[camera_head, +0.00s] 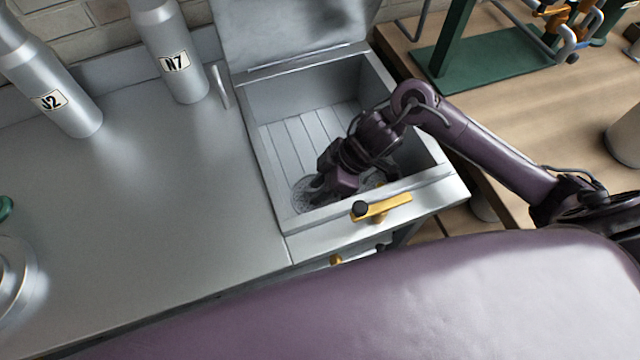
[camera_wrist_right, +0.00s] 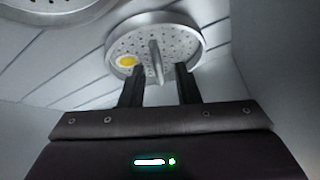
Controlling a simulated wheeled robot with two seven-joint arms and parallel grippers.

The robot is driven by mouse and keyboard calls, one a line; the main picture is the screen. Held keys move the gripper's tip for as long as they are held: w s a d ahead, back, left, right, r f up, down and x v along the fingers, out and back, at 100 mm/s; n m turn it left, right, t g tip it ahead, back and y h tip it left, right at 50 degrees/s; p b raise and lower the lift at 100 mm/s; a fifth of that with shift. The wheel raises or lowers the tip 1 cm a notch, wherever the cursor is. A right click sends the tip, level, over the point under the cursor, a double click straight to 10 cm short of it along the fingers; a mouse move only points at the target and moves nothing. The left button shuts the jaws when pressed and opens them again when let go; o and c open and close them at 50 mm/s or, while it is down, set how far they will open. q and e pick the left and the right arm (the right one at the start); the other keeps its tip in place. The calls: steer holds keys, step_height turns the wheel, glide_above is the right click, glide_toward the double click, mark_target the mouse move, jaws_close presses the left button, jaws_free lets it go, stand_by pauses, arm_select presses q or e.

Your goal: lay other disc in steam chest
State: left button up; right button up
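The steam chest (camera_head: 262,150) is an open metal box with a slatted floor, its lid raised at the back. My right gripper (camera_head: 318,188) is down inside its front part. In the right wrist view, a round perforated disc (camera_wrist_right: 187,45) with a yellow spot and an upright central stem lies just beyond the open fingertips (camera_wrist_right: 158,80). The stem stands between the fingers, with a gap on each side. Part of a second disc (camera_wrist_right: 48,12) shows at the top left. In the head view, part of a disc (camera_head: 301,187) shows beside my gripper; I cannot tell which one. My left gripper is out of view.
Metal churns marked N7 (camera_head: 170,60) and J2 (camera_head: 50,95) stand on the steel counter (camera_head: 170,190) to the left, whose middle is clear. A gold latch (camera_head: 385,207) with a black knob is on the chest's front. A green-based stand (camera_head: 490,58) sits on the wooden table.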

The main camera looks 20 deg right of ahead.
steer(key=shift+r, duration=0.2)
steer(key=p+v, duration=0.1)
steer(key=v, duration=1)
steer(key=shift+d+r, duration=0.3)
steer(key=shift+r, duration=0.05)
steer(key=shift+s, duration=0.1)
